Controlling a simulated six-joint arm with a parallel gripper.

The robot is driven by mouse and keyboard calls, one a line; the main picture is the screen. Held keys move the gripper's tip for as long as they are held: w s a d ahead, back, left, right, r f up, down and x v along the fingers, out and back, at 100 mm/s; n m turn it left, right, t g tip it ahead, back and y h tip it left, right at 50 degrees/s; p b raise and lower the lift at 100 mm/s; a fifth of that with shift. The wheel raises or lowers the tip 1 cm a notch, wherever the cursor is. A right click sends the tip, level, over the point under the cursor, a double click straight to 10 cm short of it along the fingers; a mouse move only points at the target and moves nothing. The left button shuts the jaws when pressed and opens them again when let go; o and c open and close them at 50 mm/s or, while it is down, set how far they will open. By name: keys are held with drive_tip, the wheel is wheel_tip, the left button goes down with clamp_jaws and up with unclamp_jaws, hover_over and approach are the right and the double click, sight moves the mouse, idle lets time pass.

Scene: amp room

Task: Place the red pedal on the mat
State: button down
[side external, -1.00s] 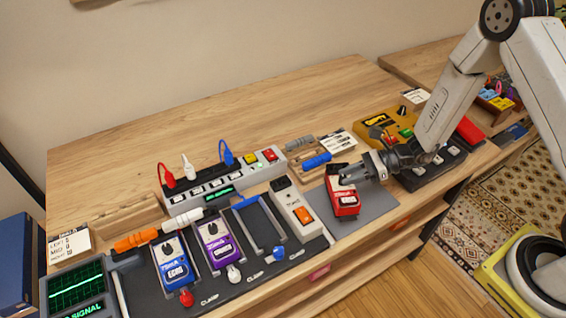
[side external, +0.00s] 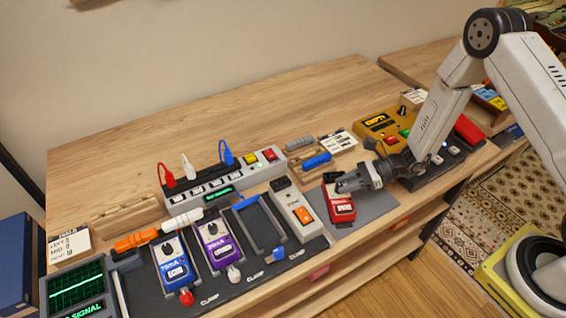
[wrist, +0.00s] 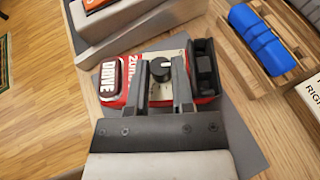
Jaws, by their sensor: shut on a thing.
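The red pedal (side external: 342,209) is over the left part of the grey mat (side external: 378,208), near the front of the bench. My gripper (side external: 345,185) is shut on the red pedal from above. In the wrist view the two fingers (wrist: 160,80) lie on either side of the pedal's black knob (wrist: 160,70). The label DRIVE (wrist: 108,80) shows at the pedal's left end there. The gripper hides part of the pedal, and I cannot tell whether its underside fully touches the mat (wrist: 245,140).
A white switch unit (side external: 297,211) stands close left of the mat. A pedal board (side external: 215,280) holds blue (side external: 174,264) and purple (side external: 219,244) pedals and an empty bracket (side external: 262,228). A blue cylinder (side external: 317,160) lies behind; a yellow unit (side external: 385,125) stands behind right.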

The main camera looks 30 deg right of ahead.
drive_tip(key=shift+f, duration=0.1)
drive_tip(key=shift+c, duration=2.4)
unclamp_jaws()
drive_tip(key=shift+d, duration=0.1)
drive_tip(key=v, duration=1.2)
drive_tip(key=shift+s, duration=0.1)
